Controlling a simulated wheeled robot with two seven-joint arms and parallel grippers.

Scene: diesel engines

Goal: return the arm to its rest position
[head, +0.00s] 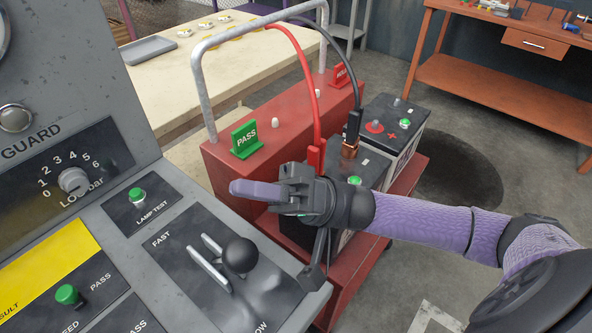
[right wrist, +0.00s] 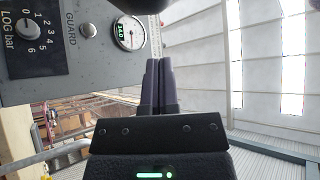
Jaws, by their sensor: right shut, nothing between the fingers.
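My right arm comes in from the right in the head view. Its gripper (head: 236,188) points left, above the gap between the grey control panel and the red battery cart. In the right wrist view the two fingers (right wrist: 160,84) lie side by side, shut, with nothing between them. The gripper hides part of the batteries behind it. My left gripper is not in view.
The grey control panel (head: 180,225) has a black-knobbed lever (head: 240,256) close below my right gripper. The red cart (head: 222,163) carries batteries (head: 398,118), red and black cables, and a green PASS sign (head: 245,139). An orange workbench (head: 480,84) stands behind; floor at right is open.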

